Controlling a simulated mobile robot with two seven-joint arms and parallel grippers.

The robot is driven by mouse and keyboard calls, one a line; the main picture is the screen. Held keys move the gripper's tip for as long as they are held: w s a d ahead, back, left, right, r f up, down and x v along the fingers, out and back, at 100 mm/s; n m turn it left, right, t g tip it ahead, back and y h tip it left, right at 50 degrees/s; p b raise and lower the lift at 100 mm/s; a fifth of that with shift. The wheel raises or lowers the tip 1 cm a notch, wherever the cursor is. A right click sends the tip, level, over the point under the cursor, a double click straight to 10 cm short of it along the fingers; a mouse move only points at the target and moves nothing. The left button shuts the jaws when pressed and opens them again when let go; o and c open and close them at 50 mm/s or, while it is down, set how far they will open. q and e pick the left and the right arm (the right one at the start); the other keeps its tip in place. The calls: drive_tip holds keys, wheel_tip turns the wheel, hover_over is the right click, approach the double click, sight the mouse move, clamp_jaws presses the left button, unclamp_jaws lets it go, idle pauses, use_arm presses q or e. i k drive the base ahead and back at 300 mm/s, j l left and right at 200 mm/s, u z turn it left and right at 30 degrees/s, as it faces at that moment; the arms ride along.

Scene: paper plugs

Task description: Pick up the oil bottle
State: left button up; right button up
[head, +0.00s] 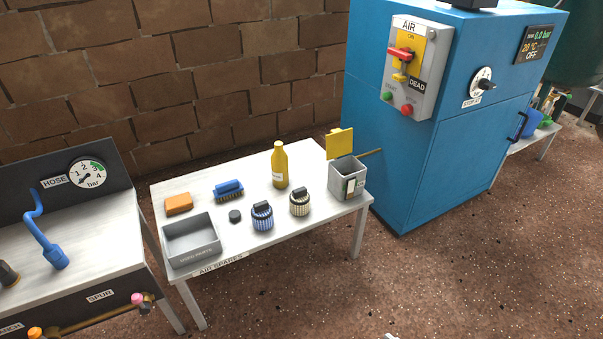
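Neither of my grippers shows in the head view.
Around the bottle are a blue brush (229,189), an orange block (179,204), a black puck (235,216), a blue filter (262,217), a pale filter (299,203), a grey tray (191,256) and a grey box (341,181). A blue cabinet (470,150) stands right, a hose bench (90,250) left.

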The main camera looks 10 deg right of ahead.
sight(279, 158)
drive_tip(key=i+l+u, duration=0.3)
drive_tip(key=l, duration=0.35)
drive_tip(key=i+l+u, duration=0.2)
drive_tip(key=l, duration=0.15)
drive_tip(key=i+l, duration=0.15)
drive_tip(key=i, duration=0.3)
drive_tip(key=i+l+u, duration=0.1)
drive_tip(key=i, duration=0.3)
